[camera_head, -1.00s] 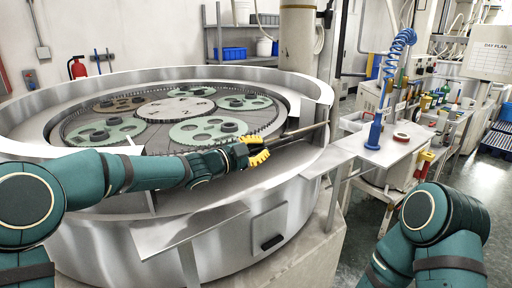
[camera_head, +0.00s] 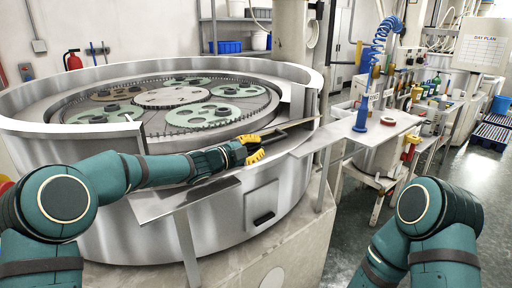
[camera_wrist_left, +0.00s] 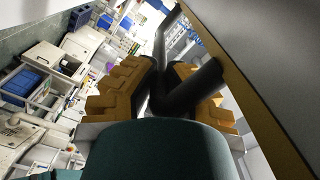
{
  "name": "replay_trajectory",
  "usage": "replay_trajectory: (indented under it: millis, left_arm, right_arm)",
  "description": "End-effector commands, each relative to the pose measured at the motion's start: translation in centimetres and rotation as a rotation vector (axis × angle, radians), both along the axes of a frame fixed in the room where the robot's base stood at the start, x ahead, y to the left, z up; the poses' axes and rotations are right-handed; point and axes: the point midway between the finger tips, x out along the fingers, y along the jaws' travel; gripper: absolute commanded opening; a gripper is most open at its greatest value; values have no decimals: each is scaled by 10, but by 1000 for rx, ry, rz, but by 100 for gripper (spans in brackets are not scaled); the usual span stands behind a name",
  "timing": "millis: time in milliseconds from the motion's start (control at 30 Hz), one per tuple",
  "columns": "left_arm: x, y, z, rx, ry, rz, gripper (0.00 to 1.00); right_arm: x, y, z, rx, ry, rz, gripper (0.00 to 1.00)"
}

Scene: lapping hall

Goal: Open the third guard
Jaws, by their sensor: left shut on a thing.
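The round lapping machine (camera_head: 90,225) fills the left and middle of the head view, with a raised steel rim around its geared plate. The rim is broken by a gap at the front right. My left gripper (camera_head: 255,151) is at this gap, its yellow fingers shut on a dark bar-like handle (camera_wrist_left: 195,92). In the left wrist view, the fingers (camera_wrist_left: 160,95) close around this bar beside a large grey panel (camera_wrist_left: 265,60) with a tan edge. I cannot tell which guard this panel is. My right gripper is out of view; only its arm shows.
A steel shelf (camera_head: 148,204) juts from the machine's front below my left forearm. A steel side table (camera_head: 345,137) with a blue coiled hose stand (camera_head: 362,112) is to the right. Benches with bottles stand behind it. Open floor (camera_head: 480,185) lies at the far right.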

Motion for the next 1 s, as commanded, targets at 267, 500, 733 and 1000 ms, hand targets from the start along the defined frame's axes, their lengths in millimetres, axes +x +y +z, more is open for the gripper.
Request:
replay_trajectory:
  millis: [267,500,733,1000]
  left_arm:
    - [0,0,2,-3,-3,1,46]
    - [0,0,2,-2,-2,1,46]
    - [-4,8,2,-2,-2,4,46]
    - [-33,48,2,-1,-1,5,46]
  right_arm:
    - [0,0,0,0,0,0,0]
    - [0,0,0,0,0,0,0]
    - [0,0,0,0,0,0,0]
    - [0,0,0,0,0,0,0]
